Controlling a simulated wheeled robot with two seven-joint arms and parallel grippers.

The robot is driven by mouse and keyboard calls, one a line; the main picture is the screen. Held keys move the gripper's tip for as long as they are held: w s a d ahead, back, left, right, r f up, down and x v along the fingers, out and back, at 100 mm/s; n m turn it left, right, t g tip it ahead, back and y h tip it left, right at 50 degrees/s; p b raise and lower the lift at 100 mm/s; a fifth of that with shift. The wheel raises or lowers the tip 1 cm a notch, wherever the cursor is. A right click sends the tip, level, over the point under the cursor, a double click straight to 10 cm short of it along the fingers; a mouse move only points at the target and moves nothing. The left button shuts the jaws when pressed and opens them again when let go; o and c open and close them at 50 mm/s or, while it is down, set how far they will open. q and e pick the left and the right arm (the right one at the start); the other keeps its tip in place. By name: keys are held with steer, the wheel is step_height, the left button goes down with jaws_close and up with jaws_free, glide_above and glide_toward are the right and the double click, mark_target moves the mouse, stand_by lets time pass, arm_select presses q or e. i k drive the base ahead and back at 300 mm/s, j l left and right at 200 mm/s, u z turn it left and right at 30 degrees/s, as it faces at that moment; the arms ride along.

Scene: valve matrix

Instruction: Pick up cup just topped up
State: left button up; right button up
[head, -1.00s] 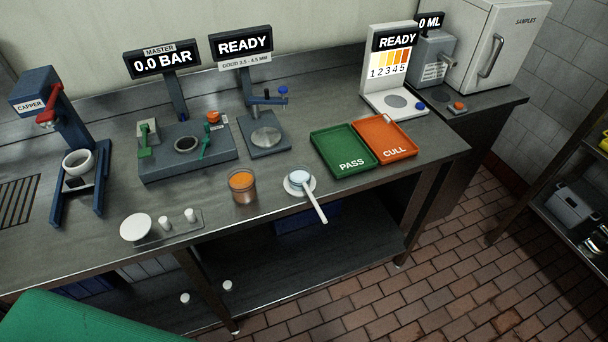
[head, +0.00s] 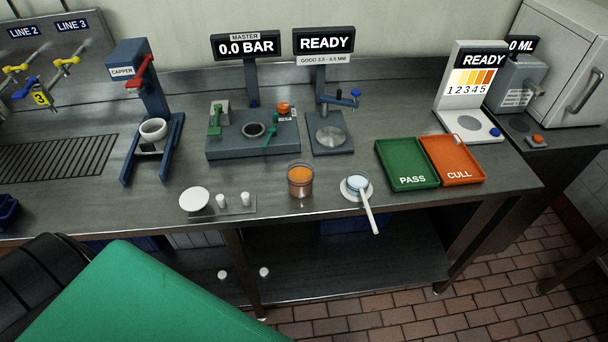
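A clear cup filled with orange (head: 301,181) stands upright near the front edge of the steel counter (head: 330,204). To its right is a small round white dish holding something pale blue (head: 357,183), with a white handle reaching over the front edge. A white cup or bowl (head: 153,131) sits in the capper (head: 150,95) on the left. I cannot tell by sight which vessel was topped up. Neither of my grippers shows in this view.
A master station (head: 252,135) reading 0.0 BAR and a gauge stand (head: 331,135) reading READY stand behind. Green PASS (head: 408,165) and orange CULL (head: 452,160) trays lie to the right. A white disc (head: 194,200) and small white pieces lie at front left.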

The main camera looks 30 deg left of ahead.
mark_target(300, 173)
steer(key=i+l+u, duration=0.15)
steer(key=u, duration=0.35)
steer(key=l+u, duration=0.3)
steer(key=u, duration=0.2)
steer(key=i+l+u, duration=0.1)
steer(key=l+u, duration=0.35)
steer(key=j, duration=0.15)
